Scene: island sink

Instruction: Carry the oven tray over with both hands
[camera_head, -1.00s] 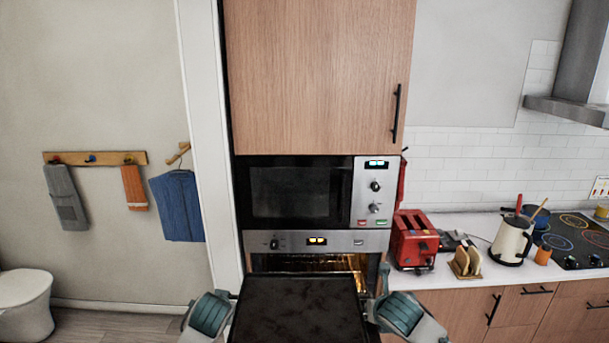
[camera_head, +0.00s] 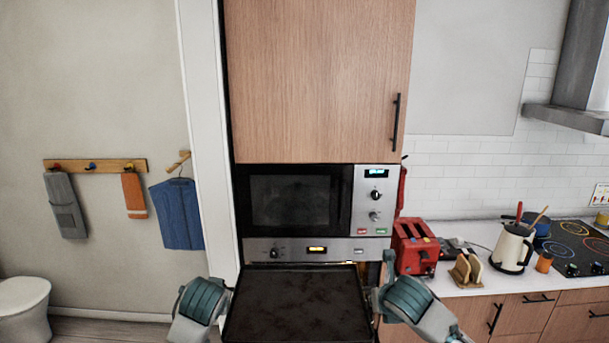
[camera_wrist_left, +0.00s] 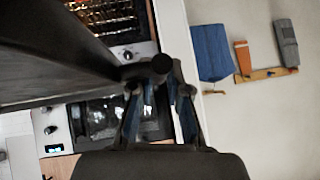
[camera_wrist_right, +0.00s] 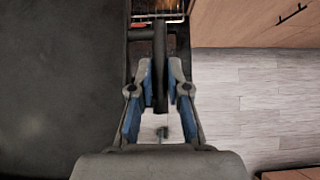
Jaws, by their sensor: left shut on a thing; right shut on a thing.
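The dark oven tray (camera_head: 297,305) is held level in front of the oven, between my two grippers. In the head view my left gripper (camera_head: 228,292) is at its left side and my right gripper (camera_head: 374,295) at its right side; the fingertips are mostly hidden there. In the left wrist view the left gripper (camera_wrist_left: 160,85) is shut on the tray's side handle. In the right wrist view the right gripper (camera_wrist_right: 160,85) is shut on the other handle. The oven (camera_head: 315,249) has a lit panel; its opening is mostly hidden behind the tray, and its lit inside (camera_wrist_left: 90,12) shows in the left wrist view.
A microwave (camera_head: 295,195) sits above the oven. On the right counter are a red toaster (camera_head: 414,245), a toast rack (camera_head: 466,268), a kettle (camera_head: 512,248) and a hob (camera_head: 575,243). A wall edge (camera_head: 205,150) stands close on the left. Floor shows below the right gripper.

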